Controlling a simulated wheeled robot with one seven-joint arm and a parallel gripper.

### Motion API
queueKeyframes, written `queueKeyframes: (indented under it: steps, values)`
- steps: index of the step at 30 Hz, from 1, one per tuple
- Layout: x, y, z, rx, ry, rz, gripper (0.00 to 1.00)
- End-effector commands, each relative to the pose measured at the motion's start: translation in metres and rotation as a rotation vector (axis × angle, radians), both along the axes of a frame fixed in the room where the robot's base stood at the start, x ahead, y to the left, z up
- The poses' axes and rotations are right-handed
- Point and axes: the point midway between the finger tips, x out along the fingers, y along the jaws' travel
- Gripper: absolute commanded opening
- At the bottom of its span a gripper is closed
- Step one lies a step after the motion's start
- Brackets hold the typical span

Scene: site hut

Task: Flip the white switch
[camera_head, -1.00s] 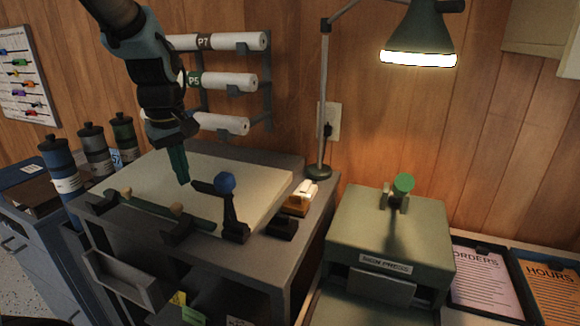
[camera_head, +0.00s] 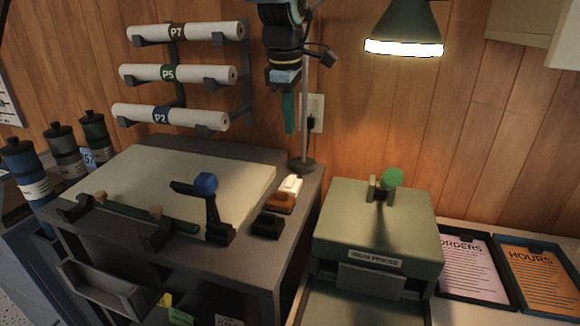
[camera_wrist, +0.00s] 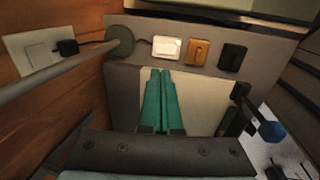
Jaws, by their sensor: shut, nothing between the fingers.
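The white switch (camera_head: 291,184) is the farthest of a row of three small switches at the right edge of the desk-like cabinet, near the lamp base. In the wrist view the white switch (camera_wrist: 167,48) is left of the orange and black ones. My gripper (camera_head: 289,130) hangs above the back of the cabinet, beside the lamp pole, with its green fingers pointing down. In the wrist view my gripper (camera_wrist: 160,72) is shut and empty, its fingertips over the pale board, apart from the white switch.
The orange switch (camera_head: 280,202) and black switch (camera_head: 267,225) sit nearer the front. The lamp pole (camera_head: 304,100) stands close to my gripper. A lever with a blue knob (camera_head: 205,184) rises left of the switches. A press (camera_head: 380,232) stands to the right.

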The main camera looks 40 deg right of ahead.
Motion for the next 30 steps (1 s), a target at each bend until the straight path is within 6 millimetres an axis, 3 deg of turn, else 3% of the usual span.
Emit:
queueKeyframes:
  steps: [18,24,30]
  values:
    - [0.012,-0.016,-0.109,0.004,0.003,0.0,0.0]
    - [0.015,-0.019,-0.127,0.001,0.001,0.0,0.0]
    - [0.015,-0.02,-0.131,0.0,0.0,0.0,0.0]
